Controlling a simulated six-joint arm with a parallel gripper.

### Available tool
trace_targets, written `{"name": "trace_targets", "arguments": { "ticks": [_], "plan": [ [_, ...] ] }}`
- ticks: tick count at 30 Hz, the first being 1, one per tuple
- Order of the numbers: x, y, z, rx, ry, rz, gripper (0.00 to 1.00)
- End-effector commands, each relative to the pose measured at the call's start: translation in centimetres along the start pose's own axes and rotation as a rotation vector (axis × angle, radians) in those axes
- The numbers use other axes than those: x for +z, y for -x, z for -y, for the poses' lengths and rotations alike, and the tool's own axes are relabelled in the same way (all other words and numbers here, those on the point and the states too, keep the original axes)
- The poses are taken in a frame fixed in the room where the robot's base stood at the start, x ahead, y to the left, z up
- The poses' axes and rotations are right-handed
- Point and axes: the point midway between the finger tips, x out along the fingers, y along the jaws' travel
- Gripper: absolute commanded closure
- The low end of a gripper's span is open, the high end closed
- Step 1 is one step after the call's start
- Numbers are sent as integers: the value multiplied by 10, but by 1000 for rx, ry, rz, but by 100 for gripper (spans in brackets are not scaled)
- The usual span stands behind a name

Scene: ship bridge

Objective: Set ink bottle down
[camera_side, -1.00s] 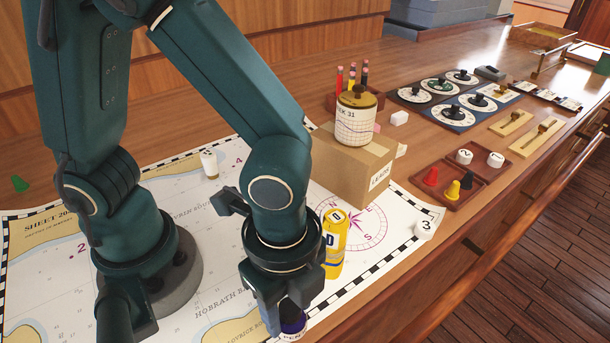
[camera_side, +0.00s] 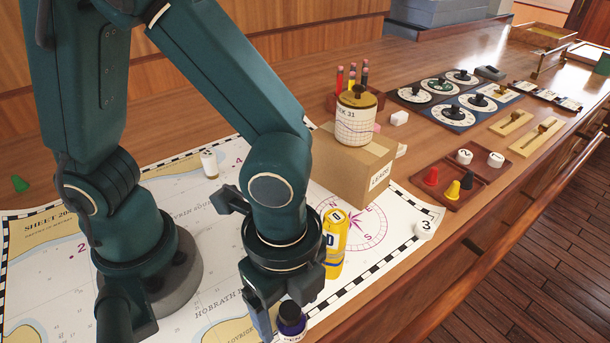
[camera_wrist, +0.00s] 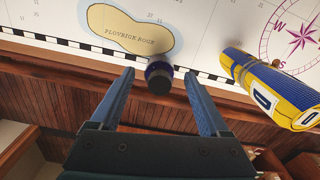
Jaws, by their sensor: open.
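My gripper (camera_side: 285,310) is just above and around the bottle in the side view. In the wrist view my gripper (camera_wrist: 164,88) has its fingers spread, with clear gaps on both sides of the bottle.
A cardboard box (camera_side: 345,178) with a jar (camera_side: 356,120) on top stands behind. A white cap marked 3 (camera_side: 424,230) is to the right.

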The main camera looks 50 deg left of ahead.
Motion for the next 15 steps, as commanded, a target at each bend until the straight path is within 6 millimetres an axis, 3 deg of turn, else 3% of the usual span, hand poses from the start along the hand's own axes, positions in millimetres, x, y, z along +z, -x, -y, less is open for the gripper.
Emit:
{"name": "trace_targets", "arguments": {
  "ticks": [15],
  "plan": [
    [-1,93,1,-4,0,-5,21]
  ]
}}
